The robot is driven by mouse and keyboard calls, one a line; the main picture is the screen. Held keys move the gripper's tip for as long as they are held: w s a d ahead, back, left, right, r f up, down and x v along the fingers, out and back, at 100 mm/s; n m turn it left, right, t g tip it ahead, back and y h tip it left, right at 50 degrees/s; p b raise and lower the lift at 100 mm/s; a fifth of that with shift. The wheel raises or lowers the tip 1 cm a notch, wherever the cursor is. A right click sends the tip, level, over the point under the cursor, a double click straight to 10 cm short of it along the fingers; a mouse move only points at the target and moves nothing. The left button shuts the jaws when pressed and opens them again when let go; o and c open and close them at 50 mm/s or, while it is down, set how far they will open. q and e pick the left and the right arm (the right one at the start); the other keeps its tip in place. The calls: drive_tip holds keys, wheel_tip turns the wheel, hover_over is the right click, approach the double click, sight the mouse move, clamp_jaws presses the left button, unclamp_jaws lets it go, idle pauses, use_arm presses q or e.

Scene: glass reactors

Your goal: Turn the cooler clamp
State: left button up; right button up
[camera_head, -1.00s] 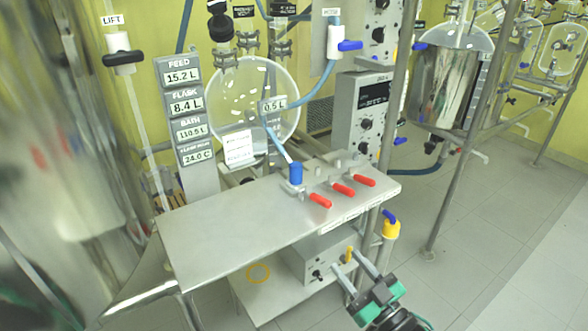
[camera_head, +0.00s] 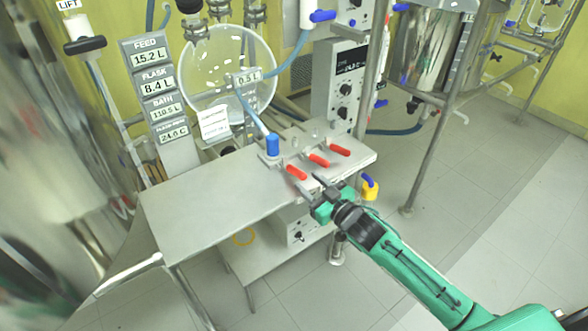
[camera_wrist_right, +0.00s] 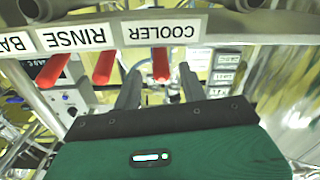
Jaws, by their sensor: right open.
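The cooler clamp has a red handle (camera_head: 297,172), the leftmost of three red handles at the right edge of the steel table in the head view. In the wrist view its red handle (camera_wrist_right: 160,65) hangs by the upside-down COOLER label (camera_wrist_right: 163,30). My right gripper (camera_head: 312,181) is open at the table edge, close to this handle. In the wrist view its two fingers (camera_wrist_right: 160,88) show on either side of the handle, with gaps on both sides; contact is not visible. My left gripper is not in view.
Two more red handles (camera_head: 318,160) (camera_head: 340,150) sit beside the cooler one; the RINSE handle (camera_wrist_right: 104,66) is close to a finger in the wrist view. A blue-capped hose fitting (camera_head: 272,145) stands behind. The steel table top (camera_head: 205,205) is clear on the left.

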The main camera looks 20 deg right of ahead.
sight(288, 165)
drive_tip(key=shift+x, duration=3.6)
clamp_jaws()
